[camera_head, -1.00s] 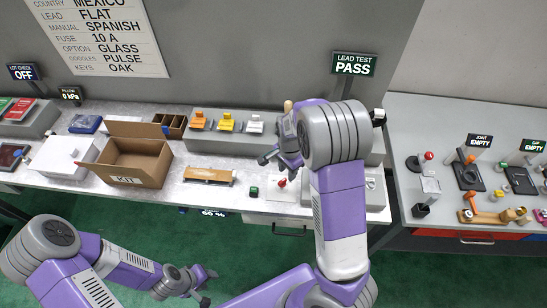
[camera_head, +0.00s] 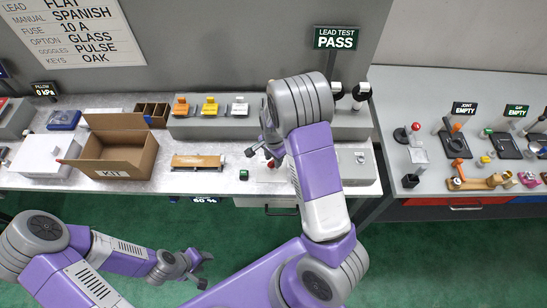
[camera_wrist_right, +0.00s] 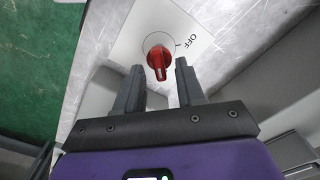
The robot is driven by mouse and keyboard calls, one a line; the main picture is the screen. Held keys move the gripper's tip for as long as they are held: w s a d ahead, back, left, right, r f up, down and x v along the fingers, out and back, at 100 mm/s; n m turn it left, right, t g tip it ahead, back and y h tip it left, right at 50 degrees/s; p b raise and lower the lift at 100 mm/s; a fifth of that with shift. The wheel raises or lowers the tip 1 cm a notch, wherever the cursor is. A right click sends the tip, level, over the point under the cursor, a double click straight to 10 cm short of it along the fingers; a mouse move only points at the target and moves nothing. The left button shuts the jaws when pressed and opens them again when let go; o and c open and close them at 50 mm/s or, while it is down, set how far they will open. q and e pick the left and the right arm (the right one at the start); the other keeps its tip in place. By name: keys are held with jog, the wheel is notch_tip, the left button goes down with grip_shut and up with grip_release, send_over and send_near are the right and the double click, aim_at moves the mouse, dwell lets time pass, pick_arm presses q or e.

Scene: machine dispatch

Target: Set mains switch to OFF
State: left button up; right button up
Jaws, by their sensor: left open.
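The mains switch is a red rotary knob (camera_wrist_right: 158,60) on a white plate (camera_wrist_right: 135,42) with a tick mark and the word OFF. In the head view the red knob (camera_head: 271,163) shows small, just below my right gripper (camera_head: 264,150). In the right wrist view my right gripper (camera_wrist_right: 158,82) is open, its two fingers apart with the knob between and just beyond their tips. I see no clear contact. My left gripper (camera_head: 188,270) is open and empty, low over the green floor, away from the bench.
A small dark green block (camera_head: 244,175) lies left of the plate. An open KIT carton (camera_head: 118,155) and a wooden piece (camera_head: 197,161) stand further left. A grey unit (camera_head: 215,128) with orange, yellow and white parts is behind. A second bench (camera_head: 395,105) is at right.

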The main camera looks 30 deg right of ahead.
grip_shut()
jog(key=shift+w+n, duration=0.1)
jog(key=shift+n, duration=0.3)
jog(key=n, duration=0.3)
jog(key=shift+w+n+b, duration=0.1)
jog(key=shift+n+b, duration=0.2)
jog(key=shift+b, duration=0.1)
jog(key=n, duration=0.2)
jog(key=n+b, duration=0.1)
jog(key=n, duration=0.1)
jog(key=shift+w+a+n, duration=0.1)
jog(key=shift+a+n, duration=0.1)
jog(key=shift+n, duration=0.1)
jog(key=n+b, duration=0.1)
jog(key=n, duration=0.3)
jog(key=shift+a+n, duration=0.15)
jog(key=shift+n, duration=0.15)
jog(key=shift+a+n+b, duration=0.15)
jog(key=shift+n+b, duration=0.4)
jog(key=shift+n, duration=1.65)
grip_release()
